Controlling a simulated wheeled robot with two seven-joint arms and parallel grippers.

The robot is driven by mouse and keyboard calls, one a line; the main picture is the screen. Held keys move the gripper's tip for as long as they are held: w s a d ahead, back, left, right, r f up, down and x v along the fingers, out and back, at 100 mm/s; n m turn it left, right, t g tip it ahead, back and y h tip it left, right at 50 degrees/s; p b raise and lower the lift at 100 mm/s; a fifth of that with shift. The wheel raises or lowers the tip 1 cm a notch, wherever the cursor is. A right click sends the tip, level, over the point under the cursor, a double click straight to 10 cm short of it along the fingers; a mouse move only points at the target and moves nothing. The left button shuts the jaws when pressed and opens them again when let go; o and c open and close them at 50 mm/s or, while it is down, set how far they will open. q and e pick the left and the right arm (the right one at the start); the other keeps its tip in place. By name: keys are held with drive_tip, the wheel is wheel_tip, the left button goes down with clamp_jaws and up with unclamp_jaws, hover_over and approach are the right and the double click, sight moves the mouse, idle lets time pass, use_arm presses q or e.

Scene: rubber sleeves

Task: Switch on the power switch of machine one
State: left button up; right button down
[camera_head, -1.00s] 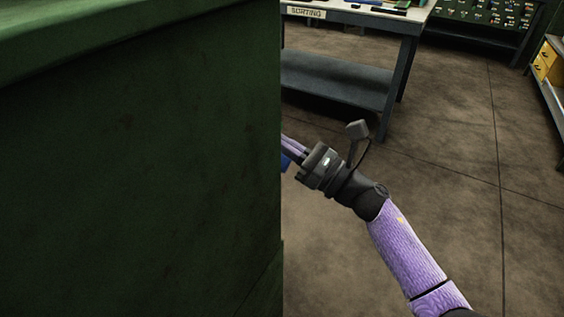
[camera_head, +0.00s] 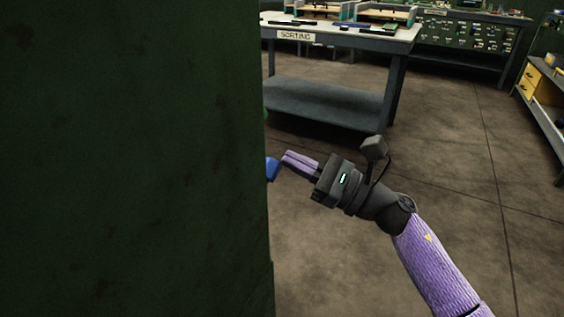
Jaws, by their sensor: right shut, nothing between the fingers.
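A large dark green machine cabinet (camera_head: 130,160) fills the left half of the head view. I cannot tell from any label whether it is machine one. A small blue part (camera_head: 272,168) sticks out past its right edge; whether it is the power switch I cannot tell. My right gripper (camera_head: 287,160) is shut and empty, its purple fingers pointing left at the blue part, close to it; I cannot tell whether they touch. The machine's face beyond that edge is hidden. My left gripper is not in view.
A table with a "SORTING" label (camera_head: 295,36) stands behind, with trays and tools on top. A bench with a green panel of small parts (camera_head: 465,34) is at the back right. A shelf unit with yellow drawers (camera_head: 528,80) stands at the right. The brown floor between is clear.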

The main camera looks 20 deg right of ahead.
drive_tip(key=v, duration=0.8)
drive_tip(key=shift+s+r+p, duration=0.25)
drive_tip(key=shift+s+p, duration=0.05)
drive_tip(key=shift+p, duration=0.05)
drive_tip(key=shift+d, duration=0.1)
